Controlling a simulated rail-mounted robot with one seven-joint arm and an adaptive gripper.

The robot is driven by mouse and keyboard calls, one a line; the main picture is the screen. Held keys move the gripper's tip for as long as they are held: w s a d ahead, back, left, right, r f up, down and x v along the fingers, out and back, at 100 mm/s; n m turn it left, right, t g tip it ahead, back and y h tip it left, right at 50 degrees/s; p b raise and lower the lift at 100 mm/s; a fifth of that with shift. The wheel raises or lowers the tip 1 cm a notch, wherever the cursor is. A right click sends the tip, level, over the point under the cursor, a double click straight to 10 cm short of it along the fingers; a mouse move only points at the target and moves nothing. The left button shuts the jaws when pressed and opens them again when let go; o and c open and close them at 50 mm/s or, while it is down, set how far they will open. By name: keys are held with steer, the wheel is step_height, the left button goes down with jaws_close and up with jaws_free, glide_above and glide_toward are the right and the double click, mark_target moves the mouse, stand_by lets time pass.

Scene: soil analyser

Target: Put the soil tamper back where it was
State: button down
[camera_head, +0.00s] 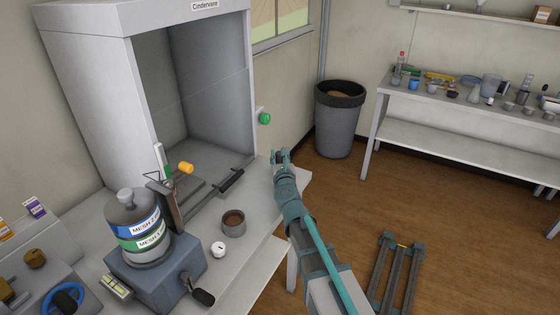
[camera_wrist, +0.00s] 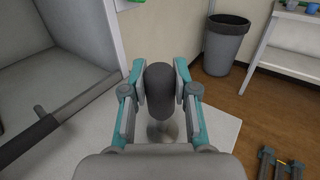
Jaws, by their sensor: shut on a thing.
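The soil tamper (camera_wrist: 161,90) has a dark rounded handle and a pale metallic foot below it. In the wrist view it stands upright between the fingers of my gripper (camera_wrist: 160,78), which is shut on the handle. Its foot is over the pale bench top, and I cannot tell whether it touches. In the head view my gripper (camera_head: 281,157) is at the right end of the bench, right of the open cabinet; the tamper is mostly hidden there by my arm.
The white cabinet (camera_head: 90,60) stands left, with a green button (camera_head: 264,118). A dark-handled lever (camera_head: 230,181), a cup of soil (camera_head: 233,223) and the mesh-labelled jar (camera_head: 140,230) are on the bench (camera_head: 262,215). A grey bin (camera_head: 337,125) stands beyond. A side table (camera_head: 460,145) holds labware.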

steer(key=shift+f, duration=0.1)
steer(key=c, duration=0.9)
jaws_free()
steer(key=shift+r, duration=0.25)
